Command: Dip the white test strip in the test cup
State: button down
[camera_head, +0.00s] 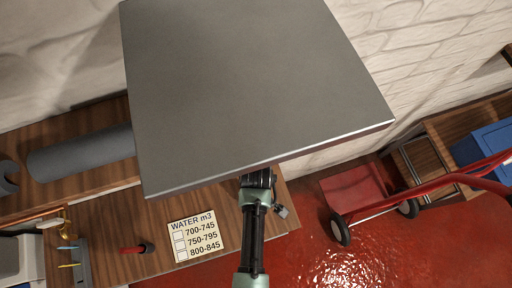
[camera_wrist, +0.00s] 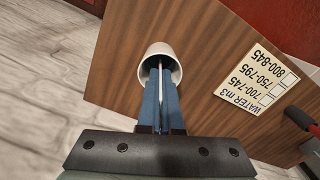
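In the wrist view, the white test cup (camera_wrist: 174,52) stands on the wooden top, its opening facing the camera. The white test strip (camera_wrist: 160,81) shows as a thin pale line between the two blue fingers of my gripper (camera_wrist: 160,92). The fingers are close together on the strip. The strip's far end and the fingertips overlap the cup's opening; how deep the strip reaches is hard to tell. In the head view the cup, strip and fingertips are hidden behind the large grey panel.
The wooden top (camera_head: 112,215) holds a water sign (camera_head: 196,236) and a red-handled tool (camera_head: 134,250). The large grey panel (camera_head: 250,85) covers much of the head view. A grey cylinder (camera_head: 80,153) lies at left. A red hand truck (camera_head: 352,190) stands at right on the open red floor.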

jog(key=shift+r+p, duration=4.1)
jog(key=shift+r, duration=0.1)
jog(key=shift+f, duration=0.1)
